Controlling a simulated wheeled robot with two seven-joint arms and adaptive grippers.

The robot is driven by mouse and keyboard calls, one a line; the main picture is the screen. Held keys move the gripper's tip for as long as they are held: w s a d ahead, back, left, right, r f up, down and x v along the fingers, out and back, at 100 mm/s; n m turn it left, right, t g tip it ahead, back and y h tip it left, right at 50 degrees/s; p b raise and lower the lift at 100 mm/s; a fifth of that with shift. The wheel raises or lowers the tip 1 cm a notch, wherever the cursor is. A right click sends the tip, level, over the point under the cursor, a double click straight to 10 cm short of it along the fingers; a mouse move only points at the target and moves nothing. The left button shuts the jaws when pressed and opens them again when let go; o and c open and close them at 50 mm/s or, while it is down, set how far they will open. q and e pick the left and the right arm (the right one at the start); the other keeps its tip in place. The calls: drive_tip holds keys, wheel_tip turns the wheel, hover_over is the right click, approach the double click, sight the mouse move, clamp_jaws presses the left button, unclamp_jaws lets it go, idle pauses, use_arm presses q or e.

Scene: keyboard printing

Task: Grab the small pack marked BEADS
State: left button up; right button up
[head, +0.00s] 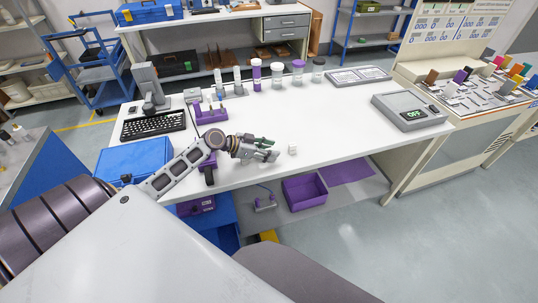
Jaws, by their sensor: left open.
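A small white item (292,149) lies on the white table (340,125) near its front edge. It may be the pack, but it is too small for me to read any BEADS marking. My left gripper (271,149) is open just to the left of it, low over the table, with its fingers pointing right. A small gap shows between the fingertips and the white item. Nothing shows between the fingers. My right gripper is not in view.
A black keyboard (153,125), a purple stand (211,115) and several jars (278,69) stand along the table's left and back. A grey scale (409,111) is at the right. A purple bin (305,193) sits below. The table's middle is clear.

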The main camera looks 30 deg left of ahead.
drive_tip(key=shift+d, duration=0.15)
use_arm(q)
drive_tip(key=c, duration=0.9)
drive_tip(key=shift+c, duration=0.2)
drive_tip(key=shift+r, duration=0.45)
wheel_tip(320, 180, up, 9)
drive_tip(key=shift+f, duration=0.1)
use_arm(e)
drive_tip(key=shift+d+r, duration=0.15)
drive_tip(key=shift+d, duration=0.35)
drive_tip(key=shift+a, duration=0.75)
